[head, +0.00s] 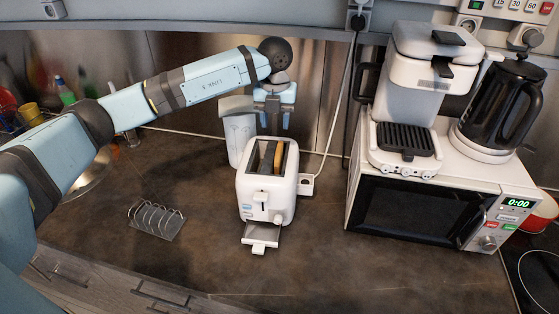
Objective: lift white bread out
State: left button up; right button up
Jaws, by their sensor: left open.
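A white toaster (266,197) stands on the dark counter, its two slots facing up and its crumb tray (261,237) pulled out at the front. A slice of bread (278,157) with a tan edge sits in the right slot. The left slot looks dark, and I cannot see bread in it. My left gripper (271,124) points down just behind and above the toaster's far end. It is open and empty, apart from the bread. My right gripper is not in view.
A metal toast rack (157,219) lies left of the toaster on clear counter. A microwave (430,208) at right carries a white appliance (408,140) and a black kettle (502,108). A cord runs down the wall.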

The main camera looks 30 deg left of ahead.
aim_at(279, 148)
pick_arm(q)
jog(key=f, duration=0.2)
jog(key=f+p, duration=0.1)
jog(key=f, duration=0.2)
jog(key=f+p, duration=0.1)
jog(key=f, duration=0.2)
jog(key=shift+w+d+f, duration=0.15)
jog(key=shift+d+f, duration=0.1)
jog(key=shift+d, duration=0.15)
jog(key=shift+f, duration=0.5)
jog(key=c, duration=0.8)
